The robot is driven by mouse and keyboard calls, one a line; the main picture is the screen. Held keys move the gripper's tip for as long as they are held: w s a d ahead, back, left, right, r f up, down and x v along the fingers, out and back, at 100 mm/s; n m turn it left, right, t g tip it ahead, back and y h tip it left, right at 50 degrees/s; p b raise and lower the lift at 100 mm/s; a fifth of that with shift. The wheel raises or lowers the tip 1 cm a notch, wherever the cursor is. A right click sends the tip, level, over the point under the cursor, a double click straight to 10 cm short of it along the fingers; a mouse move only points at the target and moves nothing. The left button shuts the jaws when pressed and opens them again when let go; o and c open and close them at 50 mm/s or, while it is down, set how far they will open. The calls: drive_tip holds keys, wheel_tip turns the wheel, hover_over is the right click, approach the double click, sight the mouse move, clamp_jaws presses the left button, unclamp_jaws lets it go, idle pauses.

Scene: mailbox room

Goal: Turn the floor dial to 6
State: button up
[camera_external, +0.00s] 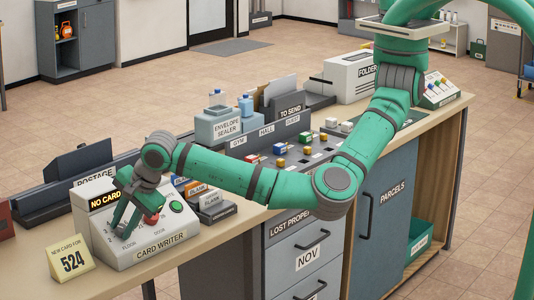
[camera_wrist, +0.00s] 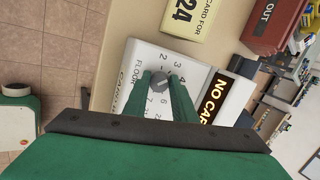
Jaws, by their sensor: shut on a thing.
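The card writer (camera_external: 140,235) is a pale sloped box at the left end of the counter, with a dark display (camera_external: 105,197) reading "NO CARD". The floor dial (camera_wrist: 158,80) is a small grey knob in the wrist view, ringed by numbers, with the word FLOOR beside it. My gripper (camera_wrist: 160,82) is shut on the dial, one green finger on each side. In the external view my gripper (camera_external: 124,222) reaches down to the card writer's face and hides the dial. The dial's exact pointer setting cannot be read.
A yellow sign (camera_external: 70,260) reading "NEW CARD FOR 524" stands left of the card writer, near the counter edge. Small labelled boxes (camera_external: 208,205) and the sorting panel with coloured blocks (camera_external: 290,150) lie to the right.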

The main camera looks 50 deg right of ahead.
drive_tip(key=m, duration=0.5)
drive_tip(key=shift+s+d+m+t, duration=0.1)
drive_tip(key=shift+m+t, duration=0.2)
drive_tip(key=m, duration=0.4)
drive_tip(key=shift+f+t, duration=0.1)
drive_tip(key=shift+t, duration=0.3)
drive_tip(key=m, duration=0.6)
drive_tip(key=shift+t, duration=0.4)
drive_tip(key=shift+s+m+h, duration=0.1)
drive_tip(key=shift+m+h, duration=0.5)
drive_tip(key=shift+m, duration=2.1)
drive_tip(key=shift+f, duration=0.1)
drive_tip(key=o, duration=0.7)
drive_tip(key=shift+o, duration=0.2)
drive_tip(key=shift+t, duration=0.3)
